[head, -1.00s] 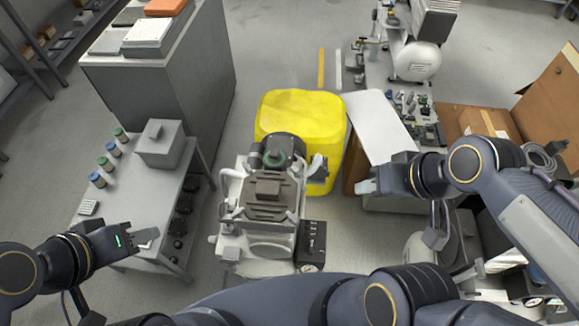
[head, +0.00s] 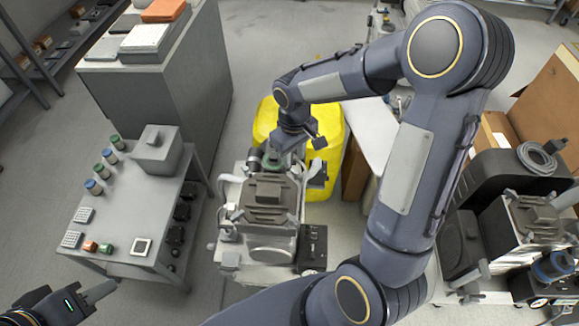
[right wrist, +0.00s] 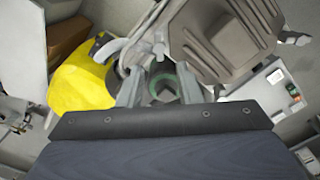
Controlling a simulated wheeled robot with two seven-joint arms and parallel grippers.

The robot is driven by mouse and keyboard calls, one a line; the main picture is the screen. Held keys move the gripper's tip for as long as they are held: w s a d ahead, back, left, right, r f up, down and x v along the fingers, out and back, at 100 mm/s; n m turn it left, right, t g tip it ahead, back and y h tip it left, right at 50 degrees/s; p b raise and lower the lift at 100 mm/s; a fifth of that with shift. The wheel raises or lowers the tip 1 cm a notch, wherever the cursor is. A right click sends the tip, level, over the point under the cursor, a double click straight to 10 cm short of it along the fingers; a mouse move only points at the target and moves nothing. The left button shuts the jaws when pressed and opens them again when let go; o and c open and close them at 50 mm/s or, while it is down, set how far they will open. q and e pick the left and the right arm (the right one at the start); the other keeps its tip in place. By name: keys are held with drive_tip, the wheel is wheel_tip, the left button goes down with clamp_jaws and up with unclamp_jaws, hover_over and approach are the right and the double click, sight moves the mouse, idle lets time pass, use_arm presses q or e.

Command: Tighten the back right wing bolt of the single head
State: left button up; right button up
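The single head (head: 268,195), a brown-grey ribbed block, tops the pale compressor mid-view; part of it shows in the right wrist view (right wrist: 225,40). A pale wing bolt (head: 318,168) at its back right shows in the right wrist view (right wrist: 112,48), just beyond the left-hand finger; I cannot tell whether they touch. My right gripper (right wrist: 160,80) is open and points down over a round green-ringed part (right wrist: 163,88), which is also in the head view (head: 276,163). Its fingers are largely hidden in the head view. My left gripper (head: 98,293) is low at the left edge, away from the compressor.
A yellow bin (head: 330,125) stands right behind the compressor. A grey side table (head: 120,215) with jars and small boxes is on the left. A black control box (head: 312,248) is at the compressor's front right. Another compressor (head: 540,220) stands at far right.

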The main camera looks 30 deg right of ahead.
sight(294, 170)
wheel_tip(294, 170, down, 6)
drive_tip(key=shift+r, duration=0.25)
clamp_jaws()
